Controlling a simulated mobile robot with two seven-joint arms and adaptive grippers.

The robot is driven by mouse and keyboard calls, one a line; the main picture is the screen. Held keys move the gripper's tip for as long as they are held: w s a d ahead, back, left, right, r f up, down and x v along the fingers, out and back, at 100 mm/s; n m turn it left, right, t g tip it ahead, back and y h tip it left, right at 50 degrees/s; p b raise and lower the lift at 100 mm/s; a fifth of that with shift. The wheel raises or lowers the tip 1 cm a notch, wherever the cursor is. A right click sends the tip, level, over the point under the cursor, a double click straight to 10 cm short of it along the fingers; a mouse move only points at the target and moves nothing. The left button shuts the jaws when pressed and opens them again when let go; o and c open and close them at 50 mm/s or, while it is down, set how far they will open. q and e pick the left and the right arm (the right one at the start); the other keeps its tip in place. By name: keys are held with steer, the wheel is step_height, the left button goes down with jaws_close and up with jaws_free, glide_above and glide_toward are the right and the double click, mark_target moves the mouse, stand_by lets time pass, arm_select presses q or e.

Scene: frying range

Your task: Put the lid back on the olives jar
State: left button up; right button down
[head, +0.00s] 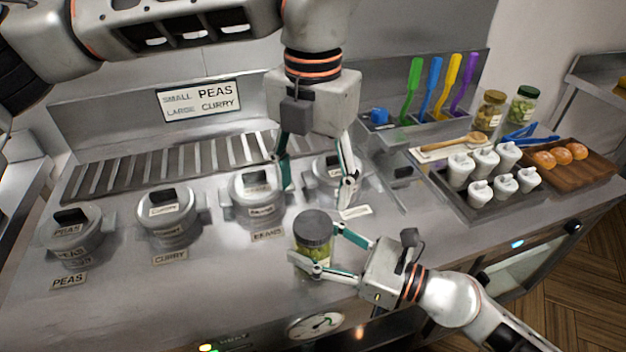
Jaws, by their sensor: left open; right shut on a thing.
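A glass jar with green contents (316,259), which I take to be the olives jar, stands upright near the front edge of the steel counter. A dark grey lid (313,226) sits on its mouth; I cannot tell whether it is tightened. My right gripper (314,246) comes from the right and is shut around the jar's body, one finger on each side. My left gripper (316,197) points down above and behind the jar. Its fingers are wide apart with nothing between them, and it does not appear to touch the lid.
Labelled lidded pots, including one marked peas (72,235) and one marked curry (167,224), stand in the counter behind and left. At right are a tray (447,197) of white shakers, a bread board (590,170), two more jars and coloured utensils. The front-left counter is clear.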

mark_target(313, 224)
arm_select(q)
steer(key=shift+f, duration=0.1)
steer(key=shift+f, duration=3.95)
steer(key=c, duration=1.1)
steer(key=shift+c, duration=0.2)
steer(key=o, duration=1.3)
steer(key=shift+r, duration=0.1)
